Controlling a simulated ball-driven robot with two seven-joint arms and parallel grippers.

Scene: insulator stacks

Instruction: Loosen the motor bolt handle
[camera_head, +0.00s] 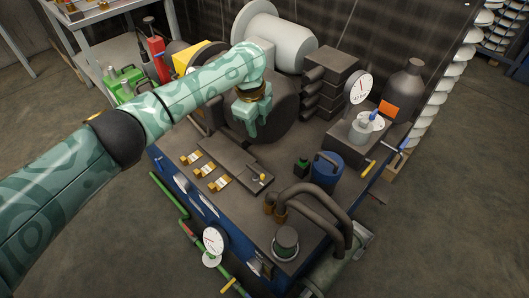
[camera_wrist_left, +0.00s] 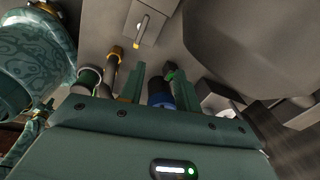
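My left gripper (camera_head: 250,128) hangs fingers down above the machine top, in front of the large dark round motor housing (camera_head: 283,105). In the left wrist view its two fingers (camera_wrist_left: 157,82) stand apart with nothing held between them. A small handle with a yellow end (camera_head: 262,178) sits on a low grey block (camera_head: 238,160) below the gripper, and it also shows in the left wrist view (camera_wrist_left: 141,30), clear of the fingers. I cannot tell for certain whether this is the motor bolt handle. My right gripper is not in view.
Several brass-ended levers (camera_head: 205,172) line the machine's left edge. A blue canister (camera_head: 326,171), bent brown pipes (camera_head: 318,203) and a gauge (camera_head: 359,88) rise from its top. Bare floor (camera_head: 420,225) lies to the right.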

